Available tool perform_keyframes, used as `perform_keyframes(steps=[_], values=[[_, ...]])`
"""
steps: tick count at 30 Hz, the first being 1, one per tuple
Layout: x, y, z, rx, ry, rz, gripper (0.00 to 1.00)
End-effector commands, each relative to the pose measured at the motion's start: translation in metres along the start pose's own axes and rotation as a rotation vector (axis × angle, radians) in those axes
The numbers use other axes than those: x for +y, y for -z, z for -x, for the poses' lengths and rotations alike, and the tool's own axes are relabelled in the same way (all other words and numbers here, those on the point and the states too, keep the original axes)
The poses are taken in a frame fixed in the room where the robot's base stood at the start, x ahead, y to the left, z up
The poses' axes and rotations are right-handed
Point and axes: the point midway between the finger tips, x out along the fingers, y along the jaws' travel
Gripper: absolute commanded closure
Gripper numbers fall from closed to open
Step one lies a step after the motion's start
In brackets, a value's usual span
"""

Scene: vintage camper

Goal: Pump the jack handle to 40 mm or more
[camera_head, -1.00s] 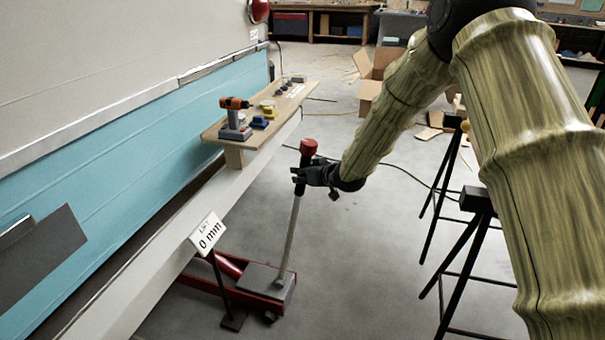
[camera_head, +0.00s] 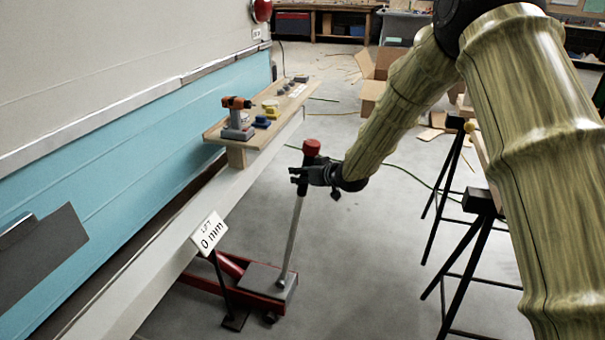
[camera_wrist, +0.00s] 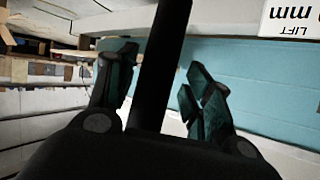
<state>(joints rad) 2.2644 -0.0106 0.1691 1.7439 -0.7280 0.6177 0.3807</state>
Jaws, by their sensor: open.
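The red floor jack (camera_head: 263,279) sits on the floor beside the camper. Its grey handle (camera_head: 293,235) stands nearly upright, leaning slightly right, with a black grip and a red knob (camera_head: 311,146) on top. My gripper (camera_head: 301,174) is at the black grip, just below the knob. In the wrist view, the dark handle (camera_wrist: 163,65) passes between the two fingers of my gripper (camera_wrist: 160,95). The fingers are open, with a visible gap on each side of the handle. The lift sign (camera_head: 209,233) reads 0 mm; part of it shows upside down in the wrist view (camera_wrist: 291,18).
A wooden shelf board (camera_head: 258,128) with an orange drill (camera_head: 237,117) and small items is left of the handle. Black sawhorse legs (camera_head: 462,240) stand to the right. A cardboard box (camera_head: 374,80) lies behind. Floor around the handle is clear.

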Motion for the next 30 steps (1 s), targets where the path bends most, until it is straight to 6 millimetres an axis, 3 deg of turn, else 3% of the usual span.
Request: perform_keyframes(steps=[12, 18, 30], values=[[0.001, 0.001, 0.072, 0.003, 0.0, -0.002, 0.49], [0.001, 0.001, 0.099, 0.003, 0.001, -0.001, 0.49], [0.0, 0.0, 0.112, 0.002, 0.002, 0.0, 0.49]])
